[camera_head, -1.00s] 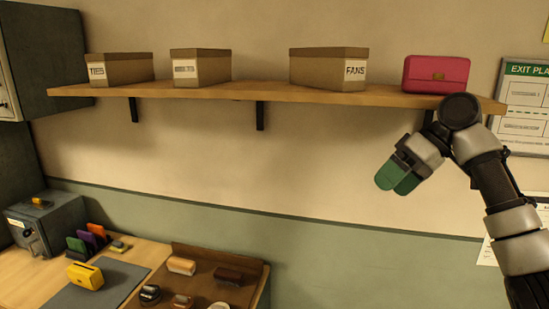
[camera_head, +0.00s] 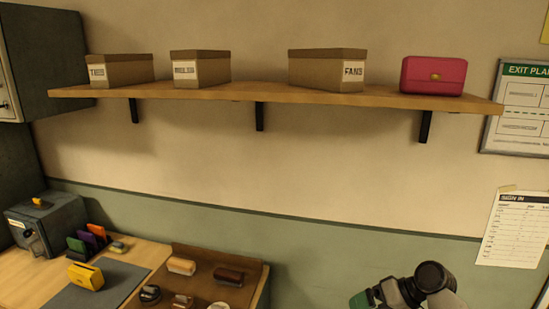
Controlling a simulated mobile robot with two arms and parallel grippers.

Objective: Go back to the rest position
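My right arm is low at the bottom right of the head view, with its wrist and part of the green-tipped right gripper (camera_head: 362,300) just inside the lower edge. The fingers are mostly cut off, so I cannot tell whether they are open or shut. My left gripper is not in view. A pink purse (camera_head: 433,76) with a gold clasp stands upright on the right end of the wall shelf (camera_head: 270,94), apart from my arm.
Three lidded brown boxes, including the FANS box (camera_head: 315,70), stand on the shelf. The wall under the shelf is clear.

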